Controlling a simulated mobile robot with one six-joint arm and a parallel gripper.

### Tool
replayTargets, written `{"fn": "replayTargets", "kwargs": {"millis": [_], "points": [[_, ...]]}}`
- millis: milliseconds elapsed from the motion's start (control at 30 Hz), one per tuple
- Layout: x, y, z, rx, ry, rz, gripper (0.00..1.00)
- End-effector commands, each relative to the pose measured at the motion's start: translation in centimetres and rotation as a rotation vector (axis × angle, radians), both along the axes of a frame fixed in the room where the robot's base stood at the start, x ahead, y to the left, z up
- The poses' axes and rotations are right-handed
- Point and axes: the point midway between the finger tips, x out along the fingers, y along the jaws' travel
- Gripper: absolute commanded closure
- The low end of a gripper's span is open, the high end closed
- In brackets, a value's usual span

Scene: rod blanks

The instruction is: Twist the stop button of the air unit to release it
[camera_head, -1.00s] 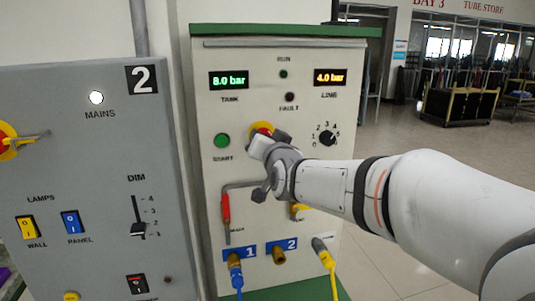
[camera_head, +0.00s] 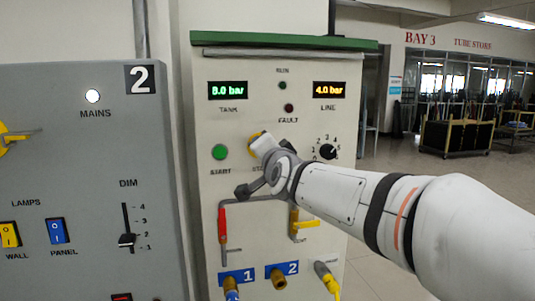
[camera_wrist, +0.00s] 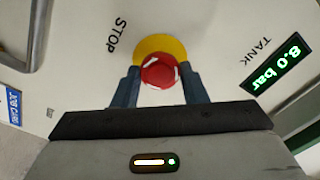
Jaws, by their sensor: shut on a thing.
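The red stop button (camera_wrist: 160,71) with white arrow marks sits on a yellow round plate (camera_wrist: 158,44) beside the word STOP in the wrist view. My gripper (camera_wrist: 160,88) has one finger on each side of the red button and is shut on it. In the head view my gripper (camera_head: 262,146) is at the front of the air unit (camera_head: 212,124), and it hides most of the button; only an edge of the yellow plate (camera_head: 252,144) shows. The tank display (camera_head: 228,90) reads 8.0 bar and the line display (camera_head: 329,90) reads 4.0 bar.
The green start button (camera_head: 220,152) is just left of my gripper, and a numbered knob (camera_head: 328,152) is to the right. A red-handled lever (camera_head: 222,225) and a yellow-handled valve (camera_head: 304,224) are below. A grey panel (camera_head: 60,105) stands at the left.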

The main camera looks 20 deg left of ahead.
Motion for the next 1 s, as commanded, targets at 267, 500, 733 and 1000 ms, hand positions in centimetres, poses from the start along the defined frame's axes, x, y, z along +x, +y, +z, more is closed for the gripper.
{"fn": "replayTargets", "kwargs": {"millis": [267,500,733,1000], "points": [[0.0,0.0,0.4,0.005,-0.008,-0.002,0.6],[0.0,0.0,0.3,0.002,-0.005,0.0,0.4],[-0.1,0.0,0.2,0.0,-0.004,0.001,0.39],[-2.5,-1.5,0.1,0.001,-0.005,0.001,0.39]]}}
